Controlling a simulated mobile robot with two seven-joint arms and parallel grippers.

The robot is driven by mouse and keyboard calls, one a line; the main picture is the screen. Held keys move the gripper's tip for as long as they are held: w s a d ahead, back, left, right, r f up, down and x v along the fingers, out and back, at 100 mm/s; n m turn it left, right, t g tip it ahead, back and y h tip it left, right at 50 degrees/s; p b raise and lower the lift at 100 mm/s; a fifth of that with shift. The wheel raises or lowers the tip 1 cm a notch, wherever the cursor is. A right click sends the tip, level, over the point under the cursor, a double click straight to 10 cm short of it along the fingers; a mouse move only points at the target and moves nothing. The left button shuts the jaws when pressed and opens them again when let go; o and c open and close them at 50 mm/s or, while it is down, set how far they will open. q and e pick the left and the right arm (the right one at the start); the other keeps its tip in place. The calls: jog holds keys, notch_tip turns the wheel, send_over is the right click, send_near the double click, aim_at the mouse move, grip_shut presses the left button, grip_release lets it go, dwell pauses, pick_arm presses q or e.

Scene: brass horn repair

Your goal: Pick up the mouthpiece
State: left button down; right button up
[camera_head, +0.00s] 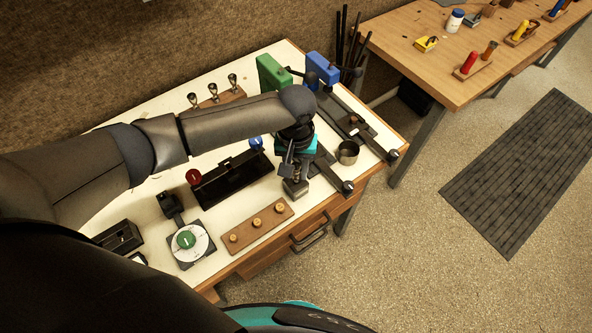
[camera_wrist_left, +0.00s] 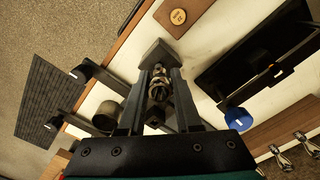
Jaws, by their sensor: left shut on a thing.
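My left gripper (camera_head: 293,172) reaches down over the right part of the white-topped bench. In the left wrist view its two fingers (camera_wrist_left: 159,88) are shut on a small shiny metal piece that looks like the mouthpiece (camera_wrist_left: 158,86). The mouthpiece lies between the fingers, right by a grey block (camera_wrist_left: 157,52); whether it touches the block I cannot tell. The grey block also shows below the gripper in the head view (camera_head: 295,189). The arm and gripper hide the mouthpiece in the head view. My right gripper is not in view.
A black tray (camera_head: 235,178) lies left of the gripper. A wooden board with brass discs (camera_head: 258,227) lies in front. A metal cup (camera_head: 348,152) and dark clamp bars (camera_head: 373,135) stand to the right. Three silver pieces (camera_head: 213,93) stand on a wooden rack behind.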

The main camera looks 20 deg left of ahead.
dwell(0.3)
pick_arm(q)
notch_tip(320, 180, up, 20)
jog(key=p, duration=0.2)
dwell(0.3)
notch_tip(320, 180, up, 4)
jog(key=p, duration=0.5)
jog(key=shift+f, duration=0.1)
dwell(0.6)
